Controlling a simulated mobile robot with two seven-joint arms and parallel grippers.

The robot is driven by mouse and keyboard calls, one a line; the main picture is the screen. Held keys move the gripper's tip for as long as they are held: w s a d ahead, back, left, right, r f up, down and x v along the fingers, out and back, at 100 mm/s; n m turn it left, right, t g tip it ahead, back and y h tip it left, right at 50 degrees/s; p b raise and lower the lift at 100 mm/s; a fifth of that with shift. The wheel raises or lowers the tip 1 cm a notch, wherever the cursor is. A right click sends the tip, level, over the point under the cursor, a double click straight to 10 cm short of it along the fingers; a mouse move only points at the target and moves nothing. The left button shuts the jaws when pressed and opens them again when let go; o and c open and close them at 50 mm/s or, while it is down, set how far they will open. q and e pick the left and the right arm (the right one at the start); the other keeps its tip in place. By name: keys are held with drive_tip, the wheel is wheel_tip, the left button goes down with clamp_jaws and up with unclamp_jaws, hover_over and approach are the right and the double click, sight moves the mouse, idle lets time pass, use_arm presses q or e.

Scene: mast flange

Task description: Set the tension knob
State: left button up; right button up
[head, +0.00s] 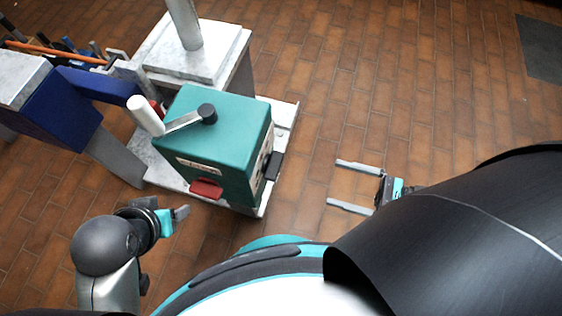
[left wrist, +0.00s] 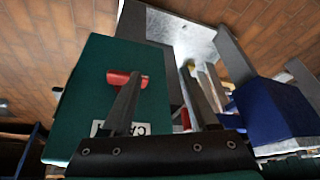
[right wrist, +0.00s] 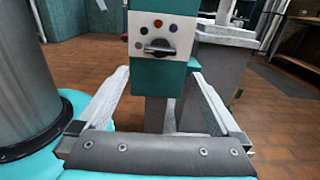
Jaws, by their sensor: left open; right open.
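The tension knob (right wrist: 160,47) is a dark knob with a bar-shaped grip on a pale plate, with several coloured dots around it, on the teal box (right wrist: 160,75). In the head view, a black part (head: 273,165) sticks out from the right side of the teal box (head: 225,125); it seems to be the same knob. My right gripper (head: 335,183) is open and empty, to the right of that side and apart from it. In the right wrist view its fingers (right wrist: 160,85) reach toward the box below the knob. My left gripper (head: 182,212) is open and empty, left of the red handle.
The box carries a crank with a white grip (head: 146,115) on top and a red handle (head: 206,188) on its front. A mast post (head: 184,25) on a pale plinth stands behind. A blue block (head: 60,108) and loose tools are at left.

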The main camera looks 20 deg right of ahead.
sight(280, 167)
use_arm(q)
drive_tip(key=shift+s+r+b, duration=0.1)
drive_tip(key=shift+r+b, duration=0.25)
drive_tip(key=shift+r, duration=0.15)
use_arm(e)
drive_tip(key=shift+x, duration=7.05)
drive_tip(key=c, duration=1.1)
drive_tip(key=shift+o, duration=0.2)
